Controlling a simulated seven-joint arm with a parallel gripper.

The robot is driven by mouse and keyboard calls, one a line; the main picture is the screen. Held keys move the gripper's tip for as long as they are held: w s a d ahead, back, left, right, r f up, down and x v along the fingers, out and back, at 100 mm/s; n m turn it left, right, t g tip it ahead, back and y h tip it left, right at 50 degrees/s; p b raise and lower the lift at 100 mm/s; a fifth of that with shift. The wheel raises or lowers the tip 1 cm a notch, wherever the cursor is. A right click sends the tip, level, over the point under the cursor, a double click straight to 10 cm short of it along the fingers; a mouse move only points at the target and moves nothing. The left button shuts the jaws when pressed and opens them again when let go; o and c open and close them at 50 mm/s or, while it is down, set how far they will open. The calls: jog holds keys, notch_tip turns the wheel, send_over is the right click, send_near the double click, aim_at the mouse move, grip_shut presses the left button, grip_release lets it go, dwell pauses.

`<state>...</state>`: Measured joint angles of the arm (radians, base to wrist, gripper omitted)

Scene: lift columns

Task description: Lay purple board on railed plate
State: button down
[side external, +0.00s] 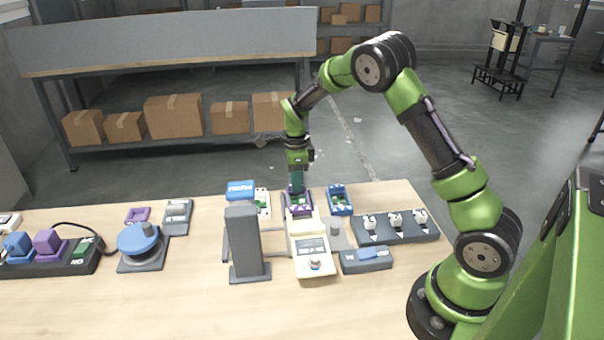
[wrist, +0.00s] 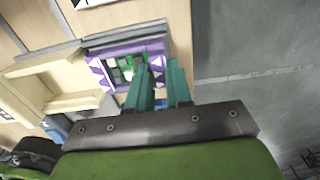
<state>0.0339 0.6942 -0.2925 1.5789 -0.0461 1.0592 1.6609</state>
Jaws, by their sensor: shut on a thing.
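The purple board (side external: 297,210) lies near the far edge of the table in the side external view. It has white triangle marks and green squares, which show in the wrist view (wrist: 99,67). My gripper (side external: 297,189) points down at it; its two teal fingers (wrist: 162,84) are shut on the board with a small gap between them. The fingers cover part of the board, and the exact contact is hidden. A cream part with raised edges (wrist: 60,75) is close beside the board in the wrist view; I cannot tell for sure that it is the railed plate.
A cream device (side external: 313,262) stands in front of the board, with a dark grey column (side external: 245,245) to its left. A blue tray (side external: 340,200) and a row of switches (side external: 372,236) are on the right. Bare table lies at the front.

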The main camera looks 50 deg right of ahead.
jog(key=c, duration=0.5)
grip_release()
jog(key=shift+f, duration=0.1)
jog(key=shift+r, duration=3.05)
